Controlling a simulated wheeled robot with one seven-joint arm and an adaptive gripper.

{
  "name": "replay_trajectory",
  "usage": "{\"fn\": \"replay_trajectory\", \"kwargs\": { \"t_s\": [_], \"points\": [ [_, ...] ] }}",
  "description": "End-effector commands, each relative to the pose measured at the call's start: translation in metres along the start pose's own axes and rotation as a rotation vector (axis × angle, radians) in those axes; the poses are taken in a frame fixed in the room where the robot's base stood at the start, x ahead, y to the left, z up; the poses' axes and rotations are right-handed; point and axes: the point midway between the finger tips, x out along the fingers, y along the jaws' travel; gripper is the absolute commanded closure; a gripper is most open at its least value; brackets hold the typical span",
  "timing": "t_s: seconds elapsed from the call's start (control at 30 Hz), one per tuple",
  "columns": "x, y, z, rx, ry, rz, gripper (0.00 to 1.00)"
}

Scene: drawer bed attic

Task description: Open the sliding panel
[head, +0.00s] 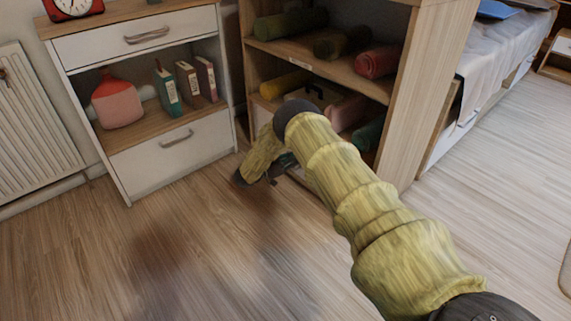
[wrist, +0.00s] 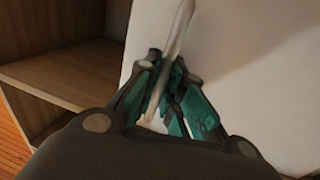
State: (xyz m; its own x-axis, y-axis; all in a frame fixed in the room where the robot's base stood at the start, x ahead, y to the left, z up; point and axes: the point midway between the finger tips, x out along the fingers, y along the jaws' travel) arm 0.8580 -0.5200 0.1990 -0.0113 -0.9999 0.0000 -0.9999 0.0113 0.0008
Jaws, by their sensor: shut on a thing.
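The white sliding panel (wrist: 245,60) fills the right of the wrist view, and its pale bar handle (wrist: 180,35) runs up from between my fingers. My gripper (wrist: 165,100), with green finger pads, is shut on this handle. In the head view my gripper (head: 280,168) is low at the front of the wooden shelf unit (head: 425,85). My arm hides most of the panel and the handle there. Left of the panel in the wrist view is an open wooden compartment (wrist: 65,70), and the part of it in sight looks empty.
Rolled towels, including a red one (head: 377,62), lie in the shelf unit. A white cabinet (head: 165,160) with books and a red-and-pink item (head: 118,100) stands at left, beside a radiator (head: 35,125). A bed (head: 500,60) is at right. The wooden floor (head: 110,265) in front is clear.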

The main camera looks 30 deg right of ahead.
Motion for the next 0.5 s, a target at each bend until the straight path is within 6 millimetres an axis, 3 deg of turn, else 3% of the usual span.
{"fn": "replay_trajectory", "kwargs": {
  "t_s": [0.37,0.4,0.5],
  "points": [
    [0.0039,0.0006,0.0012,-0.002,-0.002,0.005,1.0],
    [0.0039,0.0006,0.0011,-0.002,-0.002,0.005,0.87],
    [0.0035,0.0003,0.001,-0.001,-0.001,0.004,0.69]
  ]
}}
